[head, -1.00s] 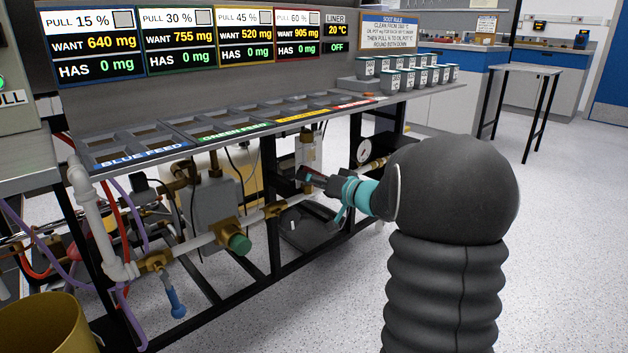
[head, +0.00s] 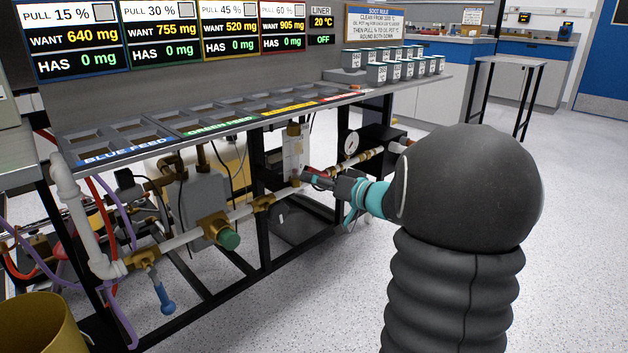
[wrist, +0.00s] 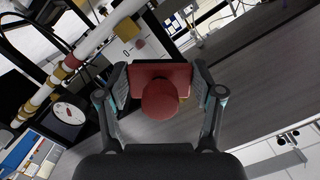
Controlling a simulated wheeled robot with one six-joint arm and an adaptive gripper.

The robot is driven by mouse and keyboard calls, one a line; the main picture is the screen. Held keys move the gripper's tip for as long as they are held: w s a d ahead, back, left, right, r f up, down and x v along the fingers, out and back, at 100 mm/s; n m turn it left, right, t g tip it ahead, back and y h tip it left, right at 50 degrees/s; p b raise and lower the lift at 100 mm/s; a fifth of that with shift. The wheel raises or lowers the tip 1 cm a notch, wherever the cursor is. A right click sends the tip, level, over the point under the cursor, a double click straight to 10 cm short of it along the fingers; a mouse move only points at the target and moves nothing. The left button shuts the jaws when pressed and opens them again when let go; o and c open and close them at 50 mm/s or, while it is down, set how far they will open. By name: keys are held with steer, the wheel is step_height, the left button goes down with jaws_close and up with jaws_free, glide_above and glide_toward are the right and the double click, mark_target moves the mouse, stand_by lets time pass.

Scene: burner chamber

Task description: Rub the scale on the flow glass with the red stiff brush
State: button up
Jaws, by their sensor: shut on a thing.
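My gripper (head: 322,177) reaches in under the front of the bench. In the wrist view my gripper (wrist: 160,76) is shut on the red brush (wrist: 160,97), whose block and round knob sit between the two fingers. Only a bit of the red brush (head: 317,172) shows in the head view. The flow glass (head: 293,152) appears to be the pale upright piece with a brass top, just left of and above the gripper. The brush looks close to its lower end; I cannot tell whether they touch. Its scale is too small to make out.
A white pipe with brass fittings (head: 263,203) runs below the bench, with a round gauge (head: 351,145) right of the gripper. Black frame posts (head: 262,225) stand close by. Feed trays (head: 205,120) line the bench top. The floor at right is clear.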

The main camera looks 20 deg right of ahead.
steer(key=shift+v, duration=1.5)
steer(key=shift+a+f, duration=0.1)
steer(key=shift+f, duration=0.05)
